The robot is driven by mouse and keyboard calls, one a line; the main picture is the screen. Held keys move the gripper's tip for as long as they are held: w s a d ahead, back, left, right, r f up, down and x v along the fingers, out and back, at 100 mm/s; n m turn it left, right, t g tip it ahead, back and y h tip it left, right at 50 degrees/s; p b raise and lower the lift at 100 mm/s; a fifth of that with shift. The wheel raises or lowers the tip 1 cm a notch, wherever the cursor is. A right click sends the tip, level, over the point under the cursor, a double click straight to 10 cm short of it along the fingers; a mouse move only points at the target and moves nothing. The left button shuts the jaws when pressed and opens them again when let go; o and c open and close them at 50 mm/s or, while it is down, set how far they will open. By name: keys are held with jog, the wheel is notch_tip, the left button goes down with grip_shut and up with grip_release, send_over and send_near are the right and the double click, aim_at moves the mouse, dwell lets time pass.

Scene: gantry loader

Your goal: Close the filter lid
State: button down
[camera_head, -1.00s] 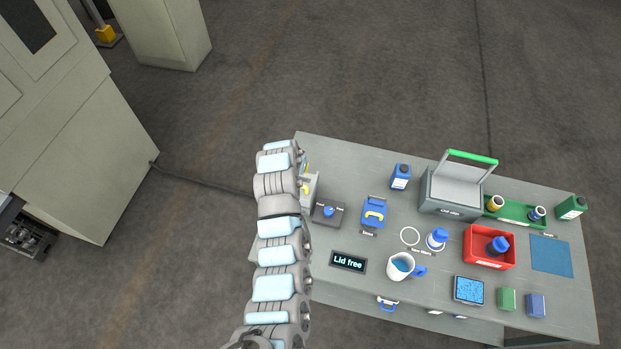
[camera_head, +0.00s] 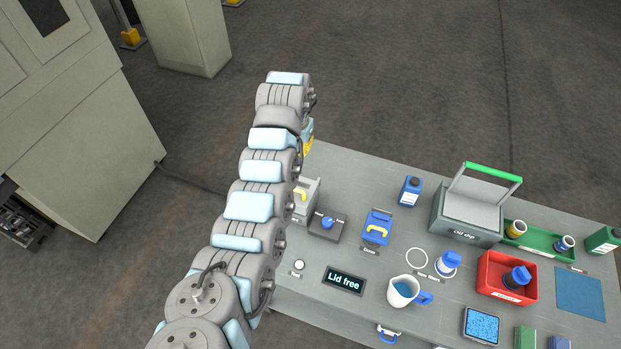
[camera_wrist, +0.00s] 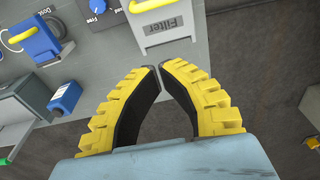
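The pale grey filter box (camera_head: 306,206) stands at the table's left end, partly behind my arm. In the wrist view, the filter box (camera_wrist: 174,28) is cut by the top edge and shows its "Filter" label. The yellow handle (camera_head: 301,195) on the box also shows in the wrist view (camera_wrist: 146,4). I cannot tell the lid's exact angle. My gripper (camera_wrist: 160,65) has its yellow fingertips together with nothing between them, apart from the box. In the head view, my gripper (camera_head: 308,146) is mostly hidden by the arm, beyond the table's far left corner.
A dark display (camera_head: 344,282) reads "Lid free". A blue-knobbed control box (camera_head: 327,226) and a blue unit with a yellow handle (camera_head: 377,227) stand right of the filter. A grey bin (camera_head: 467,218) with a raised green-edged lid stands farther right.

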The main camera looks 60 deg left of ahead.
send_over(296, 189)
jog(key=w+a, duration=0.3)
jog(key=shift+f, duration=2.6)
jog(key=shift+w+f+b, duration=0.1)
jog(key=shift+f+b, duration=0.4)
jog(key=shift+f, duration=2)
jog(key=shift+s+d+f+p, duration=0.1)
jog(key=shift+s+f+p, duration=0.15)
jog(key=shift+s+p, duration=0.1)
jog(key=shift+s+d+f+p, duration=0.3)
jog(key=shift+s+d+f, duration=0.05)
jog(key=shift+f, duration=0.25)
jog(key=shift+s+d+f+p, duration=0.25)
jog(key=shift+s+d+f, duration=0.1)
jog(key=shift+f, duration=0.2)
jog(key=shift+a, duration=0.1)
jog(key=shift+r+p, duration=0.1)
jog(key=shift+p, duration=0.55)
jog(key=p, duration=0.3)
jog(key=shift+s+d+t, duration=0.15)
jog(key=shift+d+t, duration=0.05)
jog(key=shift+t, duration=0.1)
